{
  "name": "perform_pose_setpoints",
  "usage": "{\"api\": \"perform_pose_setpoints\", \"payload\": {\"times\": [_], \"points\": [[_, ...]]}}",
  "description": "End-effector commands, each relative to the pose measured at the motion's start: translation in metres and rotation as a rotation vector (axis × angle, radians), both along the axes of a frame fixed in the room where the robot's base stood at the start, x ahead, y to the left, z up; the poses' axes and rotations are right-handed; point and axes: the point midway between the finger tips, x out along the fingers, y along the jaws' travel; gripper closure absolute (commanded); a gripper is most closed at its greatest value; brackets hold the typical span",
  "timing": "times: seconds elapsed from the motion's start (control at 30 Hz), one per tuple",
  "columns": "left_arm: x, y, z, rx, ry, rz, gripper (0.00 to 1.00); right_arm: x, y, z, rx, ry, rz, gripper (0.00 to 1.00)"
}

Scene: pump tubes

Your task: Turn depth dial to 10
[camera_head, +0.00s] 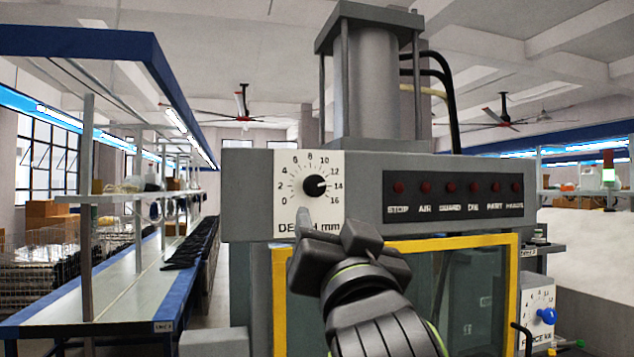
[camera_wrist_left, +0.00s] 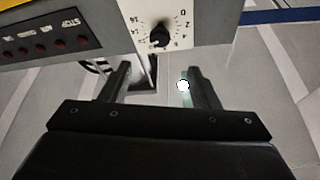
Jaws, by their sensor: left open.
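The depth dial is a black round knob (camera_head: 315,185) on a white plate (camera_head: 334,207) marked 0 to 16 and "DEPTH mm", on the front of a grey press. Its pale pointer mark faces right, near 14. In the left wrist view the knob (camera_wrist_left: 160,37) appears upside down beyond the fingers. My left gripper (camera_head: 305,220) is just below the knob in the head view and hides part of the "DEPTH" lettering. In the wrist view its two fingers (camera_wrist_left: 156,82) are apart with nothing between them, and the knob is clear of both. My right gripper is not in view.
A dark panel (camera_head: 453,204) with several red buttons lies right of the dial. A yellow-framed guard window (camera_head: 511,290) is below. A blue knob (camera_head: 546,316) on a white plate sits at the lower right. A long workbench (camera_head: 120,290) stands on the left.

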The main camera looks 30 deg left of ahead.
Motion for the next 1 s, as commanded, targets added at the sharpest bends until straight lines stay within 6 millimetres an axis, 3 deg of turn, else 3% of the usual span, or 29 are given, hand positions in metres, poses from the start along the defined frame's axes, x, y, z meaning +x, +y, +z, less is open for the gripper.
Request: {"api": "perform_pose_setpoints", "payload": {"times": [0.6, 1.0], "points": [[0.054, 0.052, 0.032, 0.003, 0.004, 0.006, 0.44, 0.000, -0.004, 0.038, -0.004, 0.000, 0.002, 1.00], [0.081, 0.077, 0.044, 0.000, 0.003, 0.000, 0.44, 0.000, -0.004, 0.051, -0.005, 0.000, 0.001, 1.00]]}}
